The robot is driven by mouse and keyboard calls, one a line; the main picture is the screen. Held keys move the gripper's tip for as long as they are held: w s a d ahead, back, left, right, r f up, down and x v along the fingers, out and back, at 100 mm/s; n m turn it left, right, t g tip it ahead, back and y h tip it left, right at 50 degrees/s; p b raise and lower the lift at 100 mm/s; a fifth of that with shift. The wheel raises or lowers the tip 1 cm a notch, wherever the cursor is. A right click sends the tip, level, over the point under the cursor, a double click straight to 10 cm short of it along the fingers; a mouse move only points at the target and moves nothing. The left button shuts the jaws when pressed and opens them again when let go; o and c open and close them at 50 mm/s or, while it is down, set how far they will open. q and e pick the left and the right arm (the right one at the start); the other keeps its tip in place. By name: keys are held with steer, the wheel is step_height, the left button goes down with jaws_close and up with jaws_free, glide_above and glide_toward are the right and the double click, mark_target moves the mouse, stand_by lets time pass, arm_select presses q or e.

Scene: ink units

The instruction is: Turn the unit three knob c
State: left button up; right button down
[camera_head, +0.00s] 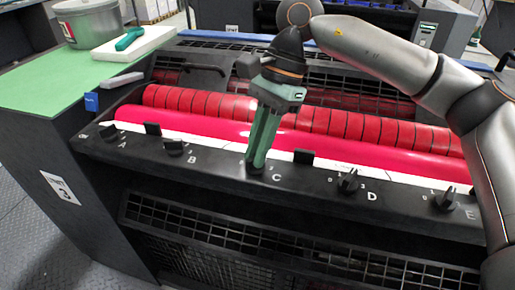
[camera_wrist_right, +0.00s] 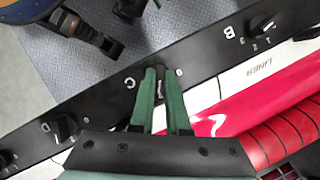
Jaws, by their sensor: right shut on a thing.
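Unit three is the black machine with the label 3 (camera_head: 62,188) on its side and a row of lettered knobs along its front rail (camera_head: 225,172). My right gripper (camera_head: 257,165) reaches down from above, its green fingers shut on knob C (camera_head: 255,170), which they mostly hide. In the right wrist view the fingers (camera_wrist_right: 160,78) close around knob C (camera_wrist_right: 160,70), beside the letter C. Knob B (camera_head: 174,148) and knob A (camera_head: 109,133) stand to the left. Knob D (camera_head: 347,182) and knob E (camera_head: 445,199) stand to the right. My left gripper is not in view.
Red and pink rollers (camera_head: 340,142) lie just behind the rail. A green-topped side table (camera_head: 45,88) at the left holds a metal pot (camera_head: 88,22) and a white tray (camera_head: 150,40) with a green-handled tool (camera_head: 130,38). A black grille (camera_head: 260,245) is below the rail.

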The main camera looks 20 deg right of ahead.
steer(key=m+t+b, duration=0.1)
steer(key=m+b, duration=0.1)
steer(key=m, duration=0.1)
steer(key=shift+s+f+y, duration=0.1)
steer(key=shift+f+y, duration=0.05)
steer(key=shift+y, duration=0.15)
steer(key=m+t+b, duration=0.1)
steer(key=m, duration=0.1)
steer(key=shift+m, duration=0.4)
steer(key=shift+s+m+t+b, duration=0.1)
steer(key=shift+m+t+b, duration=0.35)
steer(key=shift+m, duration=0.95)
steer(key=shift+r+t, duration=0.2)
steer(key=shift+t, duration=0.05)
steer(key=c, duration=0.9)
jaws_free()
